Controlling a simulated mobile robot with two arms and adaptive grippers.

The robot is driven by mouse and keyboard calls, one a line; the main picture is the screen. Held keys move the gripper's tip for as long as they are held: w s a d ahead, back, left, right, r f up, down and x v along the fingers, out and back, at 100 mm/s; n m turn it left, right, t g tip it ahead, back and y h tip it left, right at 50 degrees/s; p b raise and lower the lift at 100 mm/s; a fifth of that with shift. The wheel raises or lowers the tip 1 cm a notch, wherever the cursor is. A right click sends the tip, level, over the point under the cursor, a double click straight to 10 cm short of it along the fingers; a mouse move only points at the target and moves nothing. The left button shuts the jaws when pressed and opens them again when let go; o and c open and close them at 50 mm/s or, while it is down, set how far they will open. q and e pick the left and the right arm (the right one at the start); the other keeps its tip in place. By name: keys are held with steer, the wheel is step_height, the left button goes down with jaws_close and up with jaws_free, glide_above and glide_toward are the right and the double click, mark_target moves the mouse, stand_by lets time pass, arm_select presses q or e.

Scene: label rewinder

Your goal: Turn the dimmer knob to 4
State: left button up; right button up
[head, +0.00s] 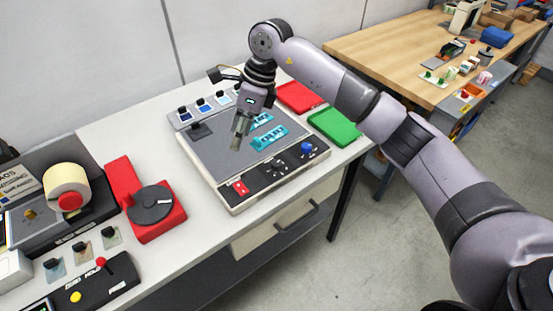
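A flat grey light-box-like unit (203,158) sits on the white bench, with a black control strip along its front edge. A blue knob (307,148) stands near the right end of that strip and looks like the dimmer knob. Its scale marks are too small to read, so its setting cannot be told. A red switch (240,188) is at the strip's left end. My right gripper (238,140) points down above the middle of the unit, left of the blue knob and apart from it. Its fingertips look close together, but any gap is unclear. My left gripper is out of view.
Teal label pieces (269,137) lie on the unit's surface. A red pad (299,96) and a green pad (336,127) lie behind and to its right. A red device with a black dial (151,204) and a label roll (66,184) stand at left. A wooden table (390,45) is behind.

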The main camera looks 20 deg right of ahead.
mark_target(277, 163)
steer(key=w+d+r+h, duration=0.1)
steer(key=d+r+h, duration=0.25)
steer(key=d, duration=0.55)
steer(key=shift+m+h, duration=0.3)
steer(key=shift+h, duration=0.05)
step_height(277, 163, down, 18)
steer(key=p, duration=0.5)
steer(key=shift+w+d+r+p, duration=0.1)
steer(key=shift+r+p, duration=0.1)
steer(key=shift+p, duration=0.1)
steer(key=shift+c, duration=0.3)
jaws_close()
